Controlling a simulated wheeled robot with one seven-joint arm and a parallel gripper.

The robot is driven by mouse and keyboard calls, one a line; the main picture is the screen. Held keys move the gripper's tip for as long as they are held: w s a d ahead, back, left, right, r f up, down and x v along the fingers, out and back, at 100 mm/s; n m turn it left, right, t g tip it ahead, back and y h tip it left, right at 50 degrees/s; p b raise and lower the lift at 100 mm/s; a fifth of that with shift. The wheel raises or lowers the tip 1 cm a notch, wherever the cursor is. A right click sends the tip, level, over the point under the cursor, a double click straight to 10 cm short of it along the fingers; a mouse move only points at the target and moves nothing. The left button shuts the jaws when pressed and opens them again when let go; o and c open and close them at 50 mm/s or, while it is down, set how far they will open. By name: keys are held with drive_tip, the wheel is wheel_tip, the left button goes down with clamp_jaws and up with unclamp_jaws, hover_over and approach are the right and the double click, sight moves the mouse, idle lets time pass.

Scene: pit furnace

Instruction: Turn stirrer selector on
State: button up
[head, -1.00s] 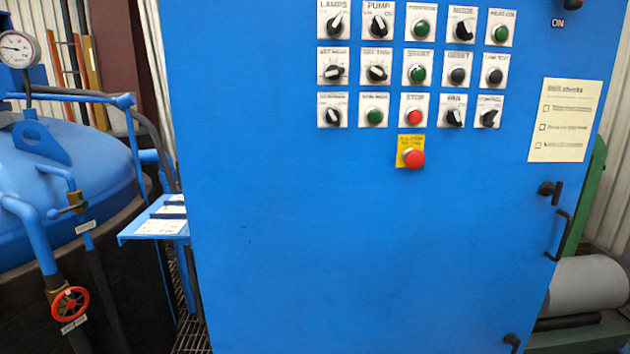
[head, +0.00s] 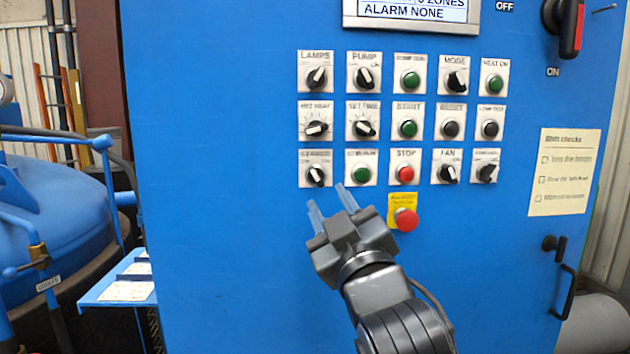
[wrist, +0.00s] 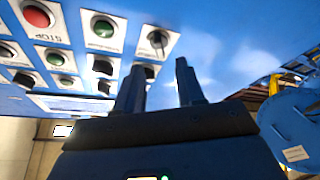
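The stirrer selector (head: 316,174) is a black knob on a white plate at the left end of the bottom row on the blue panel. Its label is blurred, and I cannot tell its setting for sure. It also shows upside down in the wrist view (wrist: 157,40), beyond the fingertips. My gripper (head: 329,199) is open and empty, its two fingers pointing up toward the panel. In the head view, the fingertips appear just below the selector and the green button (head: 363,173). In the wrist view, my gripper (wrist: 160,66) shows a gap between its fingers; no contact with the knob shows.
A red stop button (head: 405,174) and a red mushroom button (head: 405,219) on a yellow plate are to the right. Several other knobs and buttons fill the rows above. A small blue shelf (head: 103,285) projects at the left. The lower panel is bare.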

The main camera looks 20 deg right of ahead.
sight(317, 179)
drive_tip(key=p+x, duration=0.1)
drive_tip(key=x, duration=0.5)
drive_tip(key=shift+w+r, duration=0.15)
drive_tip(key=shift+w, duration=0.05)
drive_tip(key=shift+c, duration=0.4)
clamp_jaws()
